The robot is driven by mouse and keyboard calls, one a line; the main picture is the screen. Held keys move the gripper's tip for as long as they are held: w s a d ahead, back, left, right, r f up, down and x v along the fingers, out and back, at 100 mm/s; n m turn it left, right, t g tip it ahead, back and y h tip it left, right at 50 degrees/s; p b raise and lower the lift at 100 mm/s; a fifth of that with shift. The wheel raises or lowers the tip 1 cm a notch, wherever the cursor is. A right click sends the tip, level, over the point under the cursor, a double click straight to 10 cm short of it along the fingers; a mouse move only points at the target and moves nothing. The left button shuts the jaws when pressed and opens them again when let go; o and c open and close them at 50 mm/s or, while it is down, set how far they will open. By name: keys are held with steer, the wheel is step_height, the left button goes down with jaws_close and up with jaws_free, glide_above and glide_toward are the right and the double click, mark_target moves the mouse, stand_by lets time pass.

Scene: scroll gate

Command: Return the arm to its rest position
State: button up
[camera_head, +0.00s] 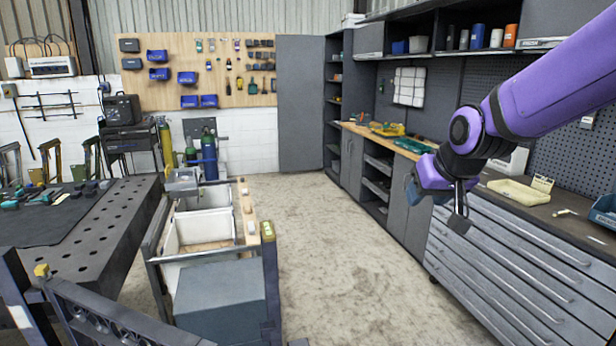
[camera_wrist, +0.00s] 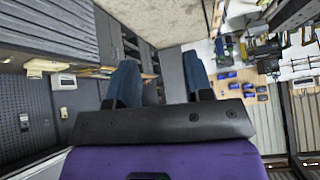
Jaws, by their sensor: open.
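My purple arm reaches in from the upper right in the head view.
The drawer cabinet (camera_head: 510,260) and its worktop with a cream tray (camera_head: 518,194) stand on the right. A perforated metal table (camera_head: 100,235) and a cart with white bins (camera_head: 205,228) stand on the left. The concrete floor (camera_head: 350,260) between them is clear.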

steer(key=s+d+r, duration=0.1)
steer(key=s+d, duration=0.1)
steer(key=s, duration=0.6)
steer(key=s+d+r+g+h, duration=0.1)
steer(key=s+d+r, duration=0.1)
steer(key=s, duration=0.6)
steer(key=s+d+r+m, duration=0.1)
steer(key=s+d, duration=0.2)
steer(key=s, duration=0.5)
steer(key=shift+s+d+r+g, duration=0.15)
steer(key=shift+s+d+g, duration=0.15)
steer(key=shift+d+g, duration=0.1)
steer(key=shift+a, duration=0.15)
